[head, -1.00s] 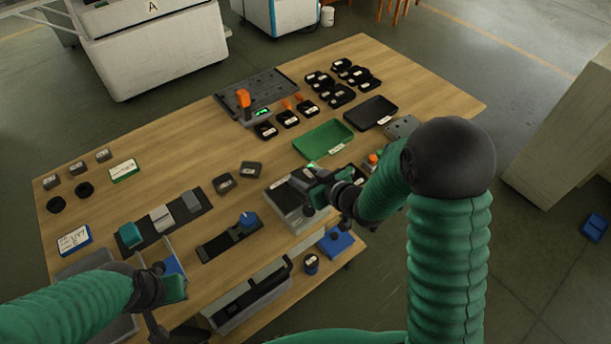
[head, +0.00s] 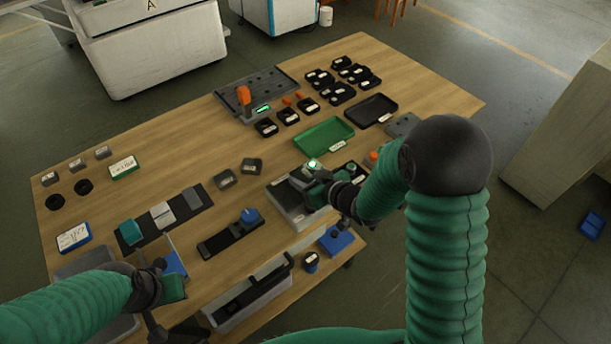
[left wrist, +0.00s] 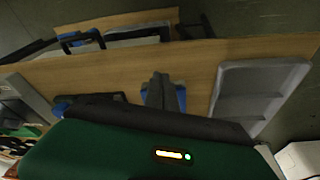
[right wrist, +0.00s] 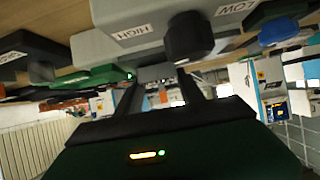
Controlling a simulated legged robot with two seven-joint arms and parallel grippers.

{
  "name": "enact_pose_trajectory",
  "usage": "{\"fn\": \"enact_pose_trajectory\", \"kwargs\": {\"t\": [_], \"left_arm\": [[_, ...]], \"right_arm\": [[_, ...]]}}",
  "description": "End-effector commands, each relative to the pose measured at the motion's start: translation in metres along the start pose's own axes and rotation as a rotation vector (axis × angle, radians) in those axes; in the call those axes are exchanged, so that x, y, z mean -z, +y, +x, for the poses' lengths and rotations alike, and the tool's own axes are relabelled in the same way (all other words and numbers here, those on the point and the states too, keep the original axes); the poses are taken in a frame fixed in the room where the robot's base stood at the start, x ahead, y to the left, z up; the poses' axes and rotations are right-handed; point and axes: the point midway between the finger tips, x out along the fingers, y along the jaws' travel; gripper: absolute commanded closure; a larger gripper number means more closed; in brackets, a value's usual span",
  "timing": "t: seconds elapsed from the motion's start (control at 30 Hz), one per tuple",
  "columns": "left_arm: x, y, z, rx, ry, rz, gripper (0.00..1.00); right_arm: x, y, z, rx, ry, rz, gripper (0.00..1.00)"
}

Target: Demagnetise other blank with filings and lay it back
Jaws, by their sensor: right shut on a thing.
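My right gripper (head: 308,187) is over the grey demagnetiser unit (head: 297,213) at the table's right front. Its jaws are shut on a small grey piece (right wrist: 155,72), which looks like a blank; the arm and gripper hide it in the head view. The unit's HIGH and LOW labels and a black knob (right wrist: 189,36) show close above the jaws in the right wrist view. I cannot tell whether the piece touches the unit. Two dark grey blocks (head: 224,179) (head: 251,166) stand mid-table.
A green tray (head: 324,137) and a black tray (head: 371,110) lie behind the unit. Several small black boxes (head: 342,93) stand farther back. A blue-knobbed slide fixture (head: 230,236) lies left of the unit, and a blue stand (head: 337,240) in front. Bare wood shows in the middle-left.

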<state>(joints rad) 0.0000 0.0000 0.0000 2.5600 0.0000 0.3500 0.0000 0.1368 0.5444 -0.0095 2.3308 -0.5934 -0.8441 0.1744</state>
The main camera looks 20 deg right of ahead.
Motion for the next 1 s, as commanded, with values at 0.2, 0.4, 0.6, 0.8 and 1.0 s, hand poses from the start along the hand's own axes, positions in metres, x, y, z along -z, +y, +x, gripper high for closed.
{"fn": "enact_pose_trajectory", "kwargs": {"t": [0.2, 0.4, 0.6, 0.8, 1.0], "left_arm": [[0.0, 0.0, 0.0, 0.0, 0.0, 0.0, 1.0], [-0.001, 0.0, 0.003, 0.0, 0.0, 0.0, 1.0], [-0.001, 0.0, 0.005, 0.0, 0.0, 0.0, 1.0], [-0.001, 0.0, 0.005, 0.0, 0.0, 0.0, 1.0], [-0.001, 0.0, 0.006, 0.0, 0.0, 0.0, 1.0]], "right_arm": [[0.001, -0.001, 0.0, 0.0, 0.003, 0.0, 1.0], [0.0, -0.011, -0.001, 0.001, 0.003, 0.0, 1.0], [-0.001, -0.022, -0.002, 0.0, 0.003, 0.0, 1.0], [0.0, -0.025, -0.003, 0.0, 0.002, 0.0, 1.0], [0.0, -0.027, -0.003, 0.0, 0.003, 0.0, 1.0]]}}
